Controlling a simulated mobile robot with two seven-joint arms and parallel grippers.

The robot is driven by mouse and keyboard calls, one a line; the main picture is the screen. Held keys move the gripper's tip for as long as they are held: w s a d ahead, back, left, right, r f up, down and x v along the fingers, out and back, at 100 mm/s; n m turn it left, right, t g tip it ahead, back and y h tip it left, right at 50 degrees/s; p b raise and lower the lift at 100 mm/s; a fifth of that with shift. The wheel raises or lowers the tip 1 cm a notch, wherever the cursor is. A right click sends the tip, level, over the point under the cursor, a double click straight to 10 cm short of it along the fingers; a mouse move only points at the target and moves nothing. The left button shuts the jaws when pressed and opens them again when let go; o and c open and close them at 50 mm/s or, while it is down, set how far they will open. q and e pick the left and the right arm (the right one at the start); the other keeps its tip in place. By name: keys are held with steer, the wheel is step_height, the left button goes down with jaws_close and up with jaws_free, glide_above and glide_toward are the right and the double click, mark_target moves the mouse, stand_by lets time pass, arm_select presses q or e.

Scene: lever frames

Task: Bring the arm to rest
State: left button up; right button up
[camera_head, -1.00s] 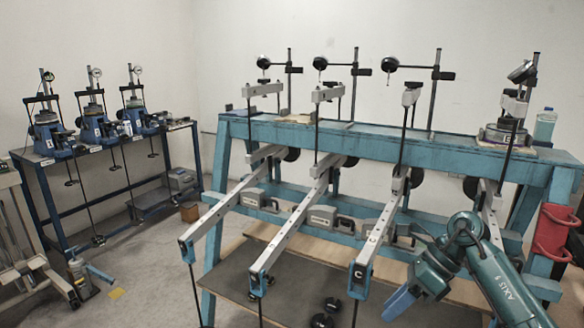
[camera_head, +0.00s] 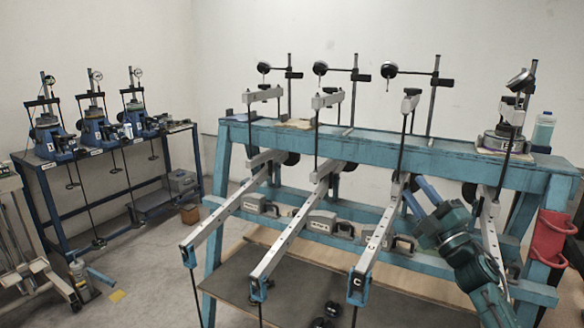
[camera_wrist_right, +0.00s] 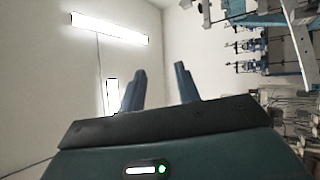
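My right arm comes in from the lower right in the head view. Its gripper (camera_head: 420,195) points up and a little left, in front of the teal bench frame (camera_head: 345,139) and close to the lever arm marked C (camera_head: 372,248) in the picture. I cannot tell the exact gap to it. In the right wrist view the two blue fingers (camera_wrist_right: 160,82) stand apart with nothing between them, against a bare wall. My left gripper is not in view.
Several long grey lever arms, such as the middle one (camera_head: 295,225), jut forward from the bench. Thin rods hang from their ends. A red holder (camera_head: 549,238) is on the bench's right leg. A blue side table (camera_head: 110,165) with several devices stands at the left.

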steer(key=w+d+f+m+g+h, duration=0.25)
steer(key=d+f+m+h, duration=0.35)
steer(key=m+h, duration=0.55)
step_height(320, 180, down, 7)
steer(key=d+m+g, duration=0.1)
steer(key=m+g, duration=0.2)
steer(key=m, duration=0.3)
steer(key=s+a+f+n+g+y, duration=0.1)
steer(key=s+a+f+g+y, duration=0.1)
steer(key=s+a+f, duration=0.6)
steer(key=s+a+f+n+g+y, duration=0.15)
steer(key=s+a+f, duration=0.25)
steer(key=s+f, duration=0.7)
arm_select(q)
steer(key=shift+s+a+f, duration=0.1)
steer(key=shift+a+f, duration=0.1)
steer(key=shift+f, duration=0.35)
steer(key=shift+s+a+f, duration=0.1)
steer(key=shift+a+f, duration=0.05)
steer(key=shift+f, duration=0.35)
arm_select(e)
steer(key=s+a+f+m+g+y, duration=0.1)
steer(key=s+a, duration=0.3)
steer(key=s, duration=0.6)
steer(key=s+a+f+m+g+y, duration=0.1)
steer(key=s+a+f, duration=0.2)
steer(key=s, duration=0.6)
steer(key=shift+s+a+f, duration=0.35)
steer(key=shift+a, duration=0.05)
